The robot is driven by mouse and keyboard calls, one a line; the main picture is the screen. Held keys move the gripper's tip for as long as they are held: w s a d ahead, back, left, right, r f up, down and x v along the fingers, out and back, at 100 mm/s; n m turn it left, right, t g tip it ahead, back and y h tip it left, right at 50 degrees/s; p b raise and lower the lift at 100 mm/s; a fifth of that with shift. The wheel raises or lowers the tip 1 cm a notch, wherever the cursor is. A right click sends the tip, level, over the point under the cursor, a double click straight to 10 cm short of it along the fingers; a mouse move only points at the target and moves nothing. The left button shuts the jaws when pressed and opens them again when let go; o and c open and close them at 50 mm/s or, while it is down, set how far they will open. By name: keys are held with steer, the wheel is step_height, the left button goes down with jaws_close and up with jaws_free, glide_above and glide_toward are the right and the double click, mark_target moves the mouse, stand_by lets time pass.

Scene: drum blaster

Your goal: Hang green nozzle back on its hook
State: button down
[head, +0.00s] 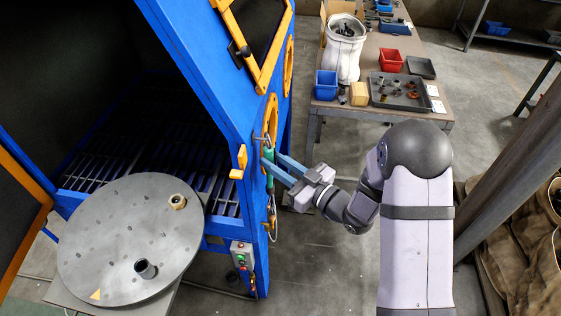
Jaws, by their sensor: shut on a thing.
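The green nozzle (268,170) is upright against the right side of the blue blast cabinet (226,130). My gripper (270,168) is shut on it, with the blue-grey fingers reaching in from the right. A small metal hook (262,139) sticks out from the cabinet side just above the nozzle's top. I cannot tell from this view whether the nozzle touches the hook. A pale hose (272,215) hangs below the nozzle.
A round grey turntable (115,262) with two small fittings stands at the front left. A yellow latch (240,160) juts from the cabinet near the nozzle. A workbench (390,48) with bins and a tray stands behind. Floor right of the cabinet is clear.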

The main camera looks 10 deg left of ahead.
steer(key=shift+a+f+b, duration=0.35)
stand_by(0.7)
steer(key=c, duration=1.5)
jaws_free()
steer(key=shift+o, duration=0.2)
steer(key=b+v, duration=0.3)
steer(key=v, duration=0.4)
